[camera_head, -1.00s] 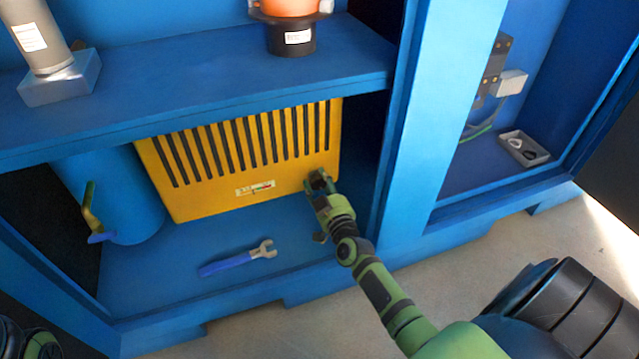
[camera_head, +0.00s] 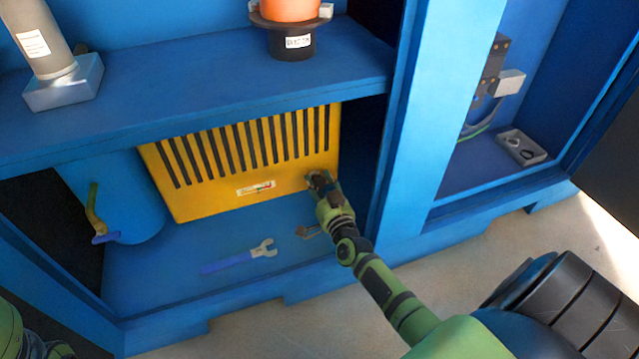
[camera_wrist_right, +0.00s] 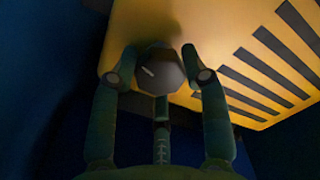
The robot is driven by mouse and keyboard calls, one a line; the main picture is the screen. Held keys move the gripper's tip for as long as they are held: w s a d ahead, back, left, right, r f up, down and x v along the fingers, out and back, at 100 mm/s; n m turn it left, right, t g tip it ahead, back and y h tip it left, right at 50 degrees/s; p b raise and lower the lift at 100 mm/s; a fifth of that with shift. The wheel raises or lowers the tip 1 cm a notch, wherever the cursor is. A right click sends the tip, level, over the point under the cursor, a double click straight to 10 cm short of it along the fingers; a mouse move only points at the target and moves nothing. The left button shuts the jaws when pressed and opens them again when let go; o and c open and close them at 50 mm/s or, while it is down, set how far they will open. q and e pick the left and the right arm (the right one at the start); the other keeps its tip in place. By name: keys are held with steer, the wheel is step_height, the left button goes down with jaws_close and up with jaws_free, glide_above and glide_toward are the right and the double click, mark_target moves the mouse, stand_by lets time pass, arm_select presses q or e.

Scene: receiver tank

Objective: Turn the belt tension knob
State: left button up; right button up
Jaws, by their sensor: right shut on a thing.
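The belt tension knob (camera_wrist_right: 160,74) is a dark, faceted knob with a white pointer line, on the yellow slotted guard (camera_wrist_right: 205,35). In the head view the yellow guard (camera_head: 215,196) stands in the lower bay, and my gripper hides the knob at its lower right corner. My right gripper (camera_head: 321,182) is at that corner. In the right wrist view its two fingers (camera_wrist_right: 159,66) are on either side of the knob and shut on it. A small label with a coloured scale (camera_head: 256,188) is on the guard's lower edge.
A blue-handled wrench (camera_head: 238,257) lies on the bay floor. A small, thin item (camera_head: 308,231) lies near my right wrist. A blue cylinder (camera_head: 130,205) with a yellow lever stands left. A shelf (camera_head: 200,88) is above; a cabinet post (camera_head: 408,140) stands right.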

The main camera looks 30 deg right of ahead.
steer(key=shift+w+d+r+m, duration=0.15)
steer(key=shift+d+r+m, duration=0.05)
steer(key=shift+r+m, duration=0.3)
steer(key=o, duration=1.1)
steer(key=shift+f, duration=0.15)
steer(key=shift+f, duration=0.1)
steer(key=shift+s+a, duration=0.1)
steer(key=shift+s, duration=0.2)
steer(key=v, duration=1.1)
steer(key=shift+s+a, duration=0.15)
steer(key=shift+s, duration=0.1)
